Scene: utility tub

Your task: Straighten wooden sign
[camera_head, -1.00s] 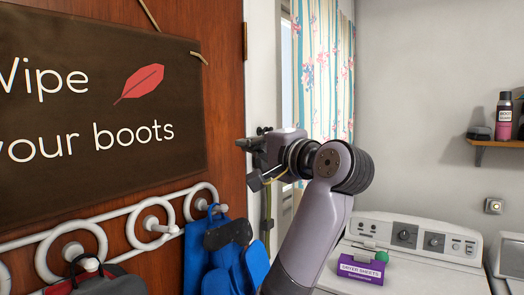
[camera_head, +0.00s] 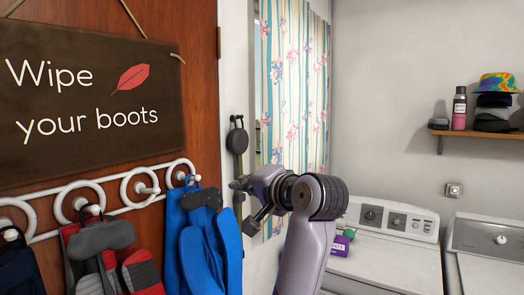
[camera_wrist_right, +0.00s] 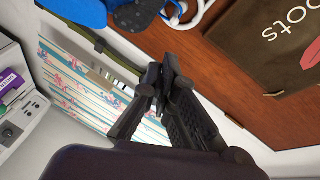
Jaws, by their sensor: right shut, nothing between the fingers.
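The dark wooden sign (camera_head: 75,135) reads "Wipe your boots" with a red leaf and hangs by a cord on the brown door at the left of the head view. Its edges look slightly tilted, though the view is angled. Part of it also shows at the upper right of the right wrist view (camera_wrist_right: 262,50). My right gripper (camera_head: 237,184) is right of the sign and below it, apart from it, near the door's edge. In the right wrist view its fingers (camera_wrist_right: 165,75) are together and empty. My left gripper is not in view.
A strap with a dark round piece (camera_head: 237,138) hangs beside the door. Washing machines (camera_head: 385,250) and a shelf (camera_head: 475,132) stand right.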

